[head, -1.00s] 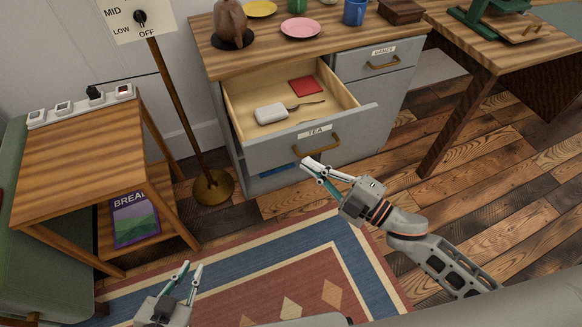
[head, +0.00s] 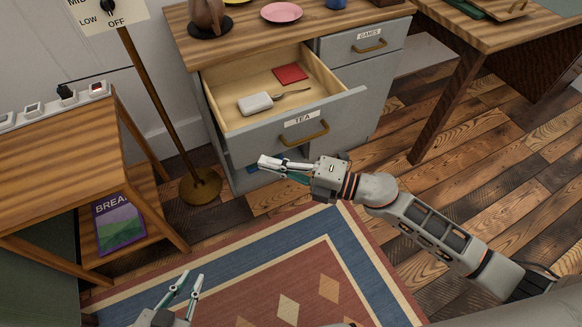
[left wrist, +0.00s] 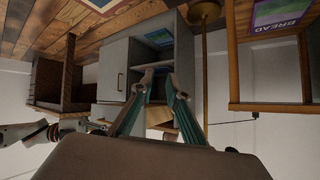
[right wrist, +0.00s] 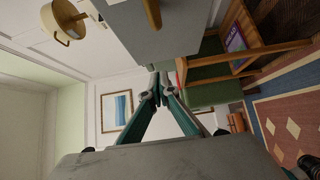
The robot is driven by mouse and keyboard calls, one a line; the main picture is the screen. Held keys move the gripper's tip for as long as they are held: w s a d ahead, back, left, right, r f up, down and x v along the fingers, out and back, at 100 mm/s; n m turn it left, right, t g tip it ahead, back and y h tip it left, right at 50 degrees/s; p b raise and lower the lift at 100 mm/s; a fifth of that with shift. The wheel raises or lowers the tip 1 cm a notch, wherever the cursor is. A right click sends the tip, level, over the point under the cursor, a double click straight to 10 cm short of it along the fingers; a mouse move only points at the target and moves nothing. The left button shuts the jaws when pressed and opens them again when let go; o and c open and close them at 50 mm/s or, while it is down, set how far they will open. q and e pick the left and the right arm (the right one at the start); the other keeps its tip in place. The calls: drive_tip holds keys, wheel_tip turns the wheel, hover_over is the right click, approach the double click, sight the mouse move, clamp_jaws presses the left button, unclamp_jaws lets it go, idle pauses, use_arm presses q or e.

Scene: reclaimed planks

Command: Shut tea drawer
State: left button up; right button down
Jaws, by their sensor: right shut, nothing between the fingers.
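The tea drawer (head: 258,142), with a grey front, a TEA label and a brass handle (head: 304,135), stands pulled out of the grey cabinet. Inside lie a white box (head: 255,103), a spoon (head: 292,92) and a red packet (head: 290,73). My right gripper (head: 264,162) is shut and empty, in front of the cabinet and lower in the picture than the handle; contact with the drawer cannot be told. Its closed fingers show in the right wrist view (right wrist: 160,78). My left gripper (head: 192,279) is open and empty over the rug, away from the drawer.
The closed games drawer (head: 364,43) is right of the tea drawer. A lamp stand (head: 166,120) and a side table (head: 60,150) are at left. A wooden desk (head: 480,45) is at right. The rug (head: 300,260) in front is clear.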

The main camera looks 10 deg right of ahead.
sight(244, 147)
drive_tip(key=w+a, duration=0.1)
drive_tip(key=w, duration=0.2)
drive_tip(key=shift+w+a+f+b, duration=0.1)
drive_tip(key=shift+a+f+b, duration=0.05)
drive_tip(key=shift+a+b, duration=0.25)
drive_tip(key=shift+w, duration=0.25)
drive_tip(key=shift+w+a, duration=0.15)
drive_tip(key=shift+w, duration=0.1)
use_arm(q)
drive_tip(key=shift+w+d+r, duration=0.1)
